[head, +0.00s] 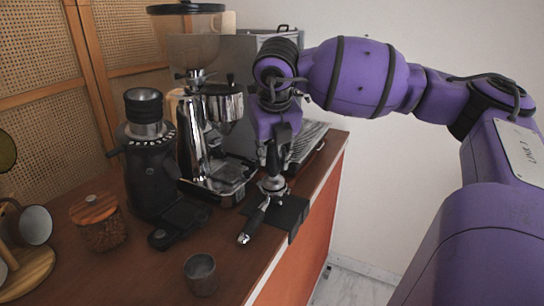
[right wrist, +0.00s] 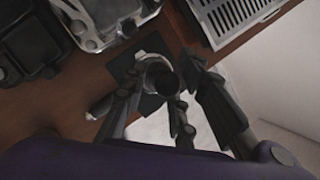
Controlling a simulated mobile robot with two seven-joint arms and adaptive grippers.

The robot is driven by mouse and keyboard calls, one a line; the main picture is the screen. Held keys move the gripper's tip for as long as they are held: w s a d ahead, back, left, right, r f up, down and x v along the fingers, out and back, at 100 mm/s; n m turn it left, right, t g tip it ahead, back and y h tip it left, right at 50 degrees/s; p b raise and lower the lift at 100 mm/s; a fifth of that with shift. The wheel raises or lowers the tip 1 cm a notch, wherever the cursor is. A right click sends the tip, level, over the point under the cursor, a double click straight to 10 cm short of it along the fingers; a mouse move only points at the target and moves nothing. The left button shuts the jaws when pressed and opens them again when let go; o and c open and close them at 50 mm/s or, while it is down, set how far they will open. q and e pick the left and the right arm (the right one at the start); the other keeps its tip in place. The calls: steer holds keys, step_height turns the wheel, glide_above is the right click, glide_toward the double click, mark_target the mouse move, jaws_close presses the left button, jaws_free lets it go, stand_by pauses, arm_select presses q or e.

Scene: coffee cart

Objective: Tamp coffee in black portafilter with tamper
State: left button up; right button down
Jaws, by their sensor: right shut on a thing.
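The black portafilter (head: 254,221) lies on a black mat (head: 291,215) near the counter's right edge, its handle pointing toward the front left. Its handle also shows in the right wrist view (right wrist: 99,107). My right gripper (head: 274,148) points down over the portafilter's basket and is shut on the tamper (head: 273,163), which stands about upright. In the right wrist view the tamper's dark round top (right wrist: 162,80) is between the fingers, over the basket. The coffee in the basket is hidden. I cannot tell how deep the tamper sits. My left gripper is out of view.
A chrome grinder (head: 196,135) and a black grinder (head: 150,165) stand to the left. A grey cup (head: 201,274) is at the front, and a wooden-lidded jar (head: 99,222) is farther left. A slatted metal tray (right wrist: 233,14) lies behind the mat. The counter drops off to the right.

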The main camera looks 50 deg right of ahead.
mark_target(272, 142)
steer(key=shift+r, duration=1.75)
step_height(272, 142, up, 2)
steer(key=shift+r, duration=0.35)
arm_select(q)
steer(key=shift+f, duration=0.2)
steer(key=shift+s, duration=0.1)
